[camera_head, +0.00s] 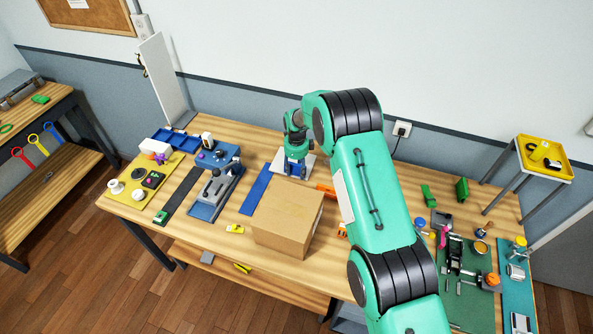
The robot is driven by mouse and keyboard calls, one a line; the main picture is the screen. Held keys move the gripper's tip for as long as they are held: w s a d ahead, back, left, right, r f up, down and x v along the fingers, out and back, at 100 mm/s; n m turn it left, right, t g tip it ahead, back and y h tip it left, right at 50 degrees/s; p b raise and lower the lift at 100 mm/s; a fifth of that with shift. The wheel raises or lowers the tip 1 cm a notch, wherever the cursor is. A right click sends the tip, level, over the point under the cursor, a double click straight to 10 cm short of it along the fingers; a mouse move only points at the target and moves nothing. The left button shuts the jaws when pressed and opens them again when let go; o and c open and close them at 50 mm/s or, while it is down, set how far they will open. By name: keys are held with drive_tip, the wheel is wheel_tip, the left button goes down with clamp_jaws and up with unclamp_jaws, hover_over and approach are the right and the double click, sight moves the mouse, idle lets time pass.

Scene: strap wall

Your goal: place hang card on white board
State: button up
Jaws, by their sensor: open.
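A tall white board (163,80) stands upright at the back left of the table, turned nearly edge-on, with small dark pieces along its left edge. I cannot pick out the hang card with certainty. My gripper (294,172) is open and points down near the back middle of the table. It is over a pale flat sheet (307,161), and a small blue thing (300,176) shows by its tip. What lies directly under the gripper is hidden by it. The gripper is well to the right of the white board.
A cardboard box (286,222) stands in front of the gripper. A blue strip (257,189) lies left of it. A blue tray (176,139), a yellow mat (125,196) and a grey tool (218,187) are on the left. A green mat (464,306) with tools is on the right.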

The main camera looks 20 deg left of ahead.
sight(296, 170)
wheel_tip(296, 170, up, 12)
drive_tip(key=b, duration=0.1)
idle(0.6)
drive_tip(key=shift+s, duration=0.1)
idle(0.8)
